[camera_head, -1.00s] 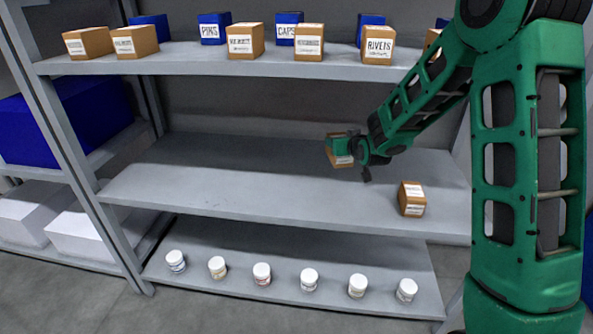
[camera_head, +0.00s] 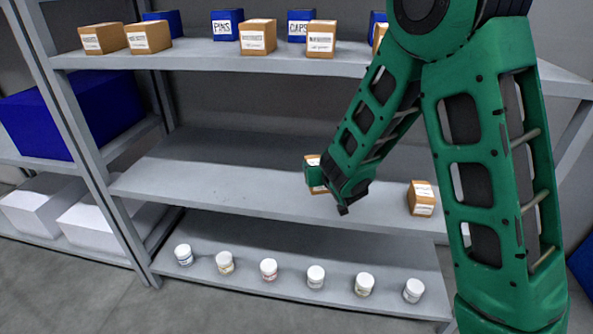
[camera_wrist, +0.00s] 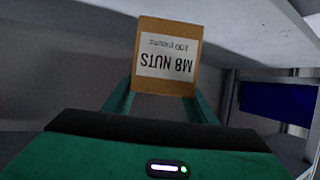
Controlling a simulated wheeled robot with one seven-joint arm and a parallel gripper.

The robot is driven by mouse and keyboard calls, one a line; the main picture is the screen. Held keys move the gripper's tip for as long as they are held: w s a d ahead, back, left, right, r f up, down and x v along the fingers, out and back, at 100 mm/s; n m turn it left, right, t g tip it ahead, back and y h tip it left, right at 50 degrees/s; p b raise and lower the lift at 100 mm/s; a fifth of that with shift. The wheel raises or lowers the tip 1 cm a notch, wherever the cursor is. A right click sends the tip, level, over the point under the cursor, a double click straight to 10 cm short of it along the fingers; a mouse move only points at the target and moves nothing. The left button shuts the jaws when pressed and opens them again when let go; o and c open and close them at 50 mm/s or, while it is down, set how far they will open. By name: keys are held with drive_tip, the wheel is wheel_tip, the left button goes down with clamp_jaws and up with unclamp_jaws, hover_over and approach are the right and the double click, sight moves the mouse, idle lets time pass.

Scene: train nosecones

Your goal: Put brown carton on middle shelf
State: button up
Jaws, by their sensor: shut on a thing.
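A brown carton (camera_wrist: 166,58) with a white label reading "M8 NUTS" is held between my green fingers in the wrist view, where the label appears upside down. In the head view the same carton (camera_head: 316,174) is mostly hidden behind my gripper (camera_head: 322,176), which is shut on it. Gripper and carton are over the middle shelf (camera_head: 200,182), right of its centre. I cannot tell whether the carton touches the shelf. Another brown carton (camera_head: 421,199) stands on the middle shelf to the right of my gripper.
The top shelf (camera_head: 190,56) carries several brown cartons and blue boxes. The bottom shelf (camera_head: 225,285) has a row of white-lidded jars (camera_head: 268,269). The left half of the middle shelf is clear. A neighbouring rack at left holds a large blue box (camera_head: 35,125) and white boxes.

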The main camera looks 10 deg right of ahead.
drive_tip(key=shift+s+a, duration=0.65)
drive_tip(key=shift+a, duration=0.2)
drive_tip(key=shift+w+d+f, duration=1.15)
drive_tip(key=shift+d+f, duration=0.35)
drive_tip(key=shift+f, duration=0.35)
drive_tip(key=shift+w+d+f, duration=1.1)
drive_tip(key=shift+d+f, duration=0.4)
drive_tip(key=shift+f, duration=0.3)
drive_tip(key=shift+w+d+f, duration=1.15)
drive_tip(key=shift+d+f, duration=0.35)
drive_tip(key=shift+f, duration=0.35)
drive_tip(key=shift+f, duration=0.1)
drive_tip(key=o, duration=1.4)
drive_tip(key=v, duration=1.2)
drive_tip(key=shift+d, duration=0.1)
drive_tip(key=shift+d, duration=0.1)
